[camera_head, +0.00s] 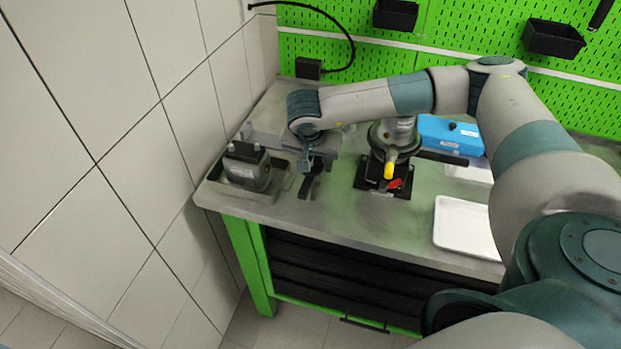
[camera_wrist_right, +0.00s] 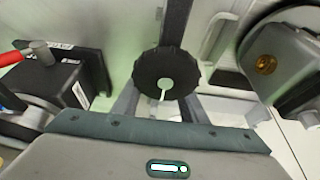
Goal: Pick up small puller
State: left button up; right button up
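A dark puller-like tool (camera_head: 312,184), which I take for the small puller, lies on the bench just below my right gripper (camera_head: 306,163). In the right wrist view a black round knurled knob (camera_wrist_right: 167,73) with a pale centre and a dark bar shows in front of my right gripper (camera_wrist_right: 160,105). The grey fingers stand apart, one to each side of the knob's near edge. I cannot tell whether they touch it. My left gripper is not in view.
A dark grey pump unit (camera_head: 246,168) stands left of the tool. A black-based device with a yellow-tipped handle (camera_head: 389,170) stands to its right. A blue case (camera_head: 449,137) and a white tray (camera_head: 464,227) lie farther right. Tiled wall borders the bench's left.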

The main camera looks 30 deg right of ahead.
jog(key=shift+c, duration=0.3)
grip_shut()
jog(key=shift+r, duration=0.1)
jog(key=shift+r+b, duration=0.35)
jog(key=shift+r, duration=0.1)
notch_tip(320, 180, up, 8)
jog(key=b, duration=0.2)
jog(key=shift+r+b, duration=0.15)
jog(key=shift+b, duration=0.25)
jog(key=shift+r, duration=0.4)
jog(key=s+a+f+n+y, duration=0.1)
jog(key=s+a+n, duration=0.1)
jog(key=a+n, duration=0.3)
jog(key=s+a+n+t+y, duration=0.1)
jog(key=a+n, duration=0.4)
jog(key=a, duration=0.6)
jog(key=shift+s+f+t+y, duration=0.3)
jog(key=shift+s+f+y, duration=0.1)
jog(key=shift+y, duration=0.3)
